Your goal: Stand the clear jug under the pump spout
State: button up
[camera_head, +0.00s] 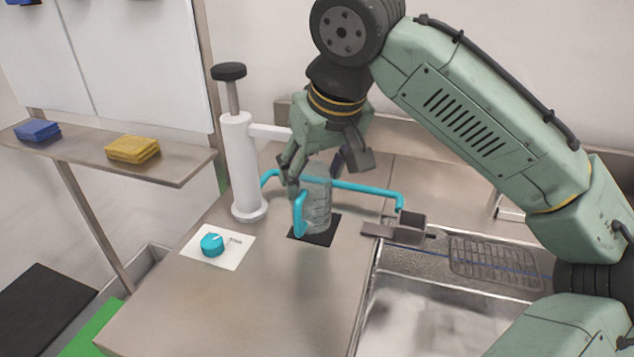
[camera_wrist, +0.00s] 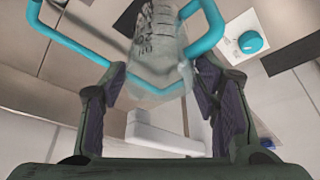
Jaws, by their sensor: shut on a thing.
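The clear jug (camera_head: 318,205) has a teal handle and stands upright over a black square mat (camera_head: 318,234) on the steel counter. I cannot tell if its base touches the mat. My gripper (camera_head: 325,172) reaches down from above and is shut on the jug near its rim. In the wrist view the jug (camera_wrist: 158,55) lies between the two fingers of my gripper (camera_wrist: 165,95). The white pump (camera_head: 240,165) with a black knob stands left of the jug. Its spout (camera_head: 270,132) points right, toward my gripper, which hides the spout's end.
A teal knob (camera_head: 212,243) on a white card sits at the counter's front left. A teal pipe (camera_head: 370,188) runs behind the jug to the right. A sink (camera_head: 420,310) lies at right.

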aim_at(316, 163)
jog(key=w, duration=0.3)
jog(key=shift+w+d+f, duration=0.1)
jog(key=shift+w+d, duration=0.05)
jog(key=f+b, duration=0.3)
jog(key=shift+w+f, duration=0.3)
jog(key=shift+f+b, duration=0.1)
jog(key=shift+b, duration=0.2)
jog(key=shift+f, duration=0.15)
jog(key=o, duration=1.3)
jog(key=shift+o, duration=0.2)
jog(key=shift+d+r, duration=0.1)
jog(key=shift+r, duration=0.2)
jog(key=v, duration=1.2)
jog(key=shift+b, duration=0.3)
jog(key=shift+f, duration=0.1)
